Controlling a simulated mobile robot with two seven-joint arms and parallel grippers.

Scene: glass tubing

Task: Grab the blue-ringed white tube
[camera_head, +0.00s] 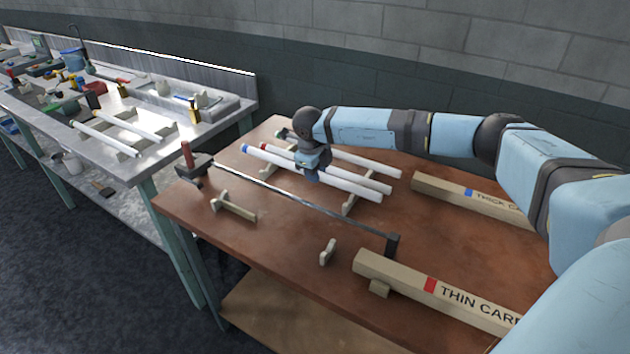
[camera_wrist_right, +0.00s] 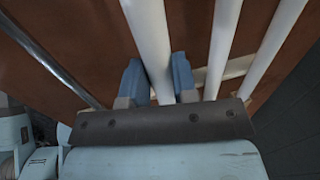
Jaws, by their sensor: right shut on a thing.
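Three white tubes lie side by side on wooden rests in the head view. The blue-ringed white tube (camera_head: 350,184) is the nearest, with its blue ring (camera_head: 246,149) at the left end. My right gripper (camera_head: 312,174) is over its middle. In the right wrist view, the blue fingers (camera_wrist_right: 157,80) stand on either side of this tube (camera_wrist_right: 150,35), shut on it. The fingertips are partly hidden. A red-ringed tube (camera_head: 372,182) lies just behind it, and a third tube (camera_head: 370,164) lies farther back. My left gripper is not in view.
A dark metal rod (camera_head: 300,204) runs in front of the tubes. A beam marked THIN (camera_head: 400,275) lies at the front right, and one marked THICK (camera_head: 440,186) behind it. Small wooden rests (camera_head: 235,207) stand at the front. A cluttered metal bench (camera_head: 200,150) stands left.

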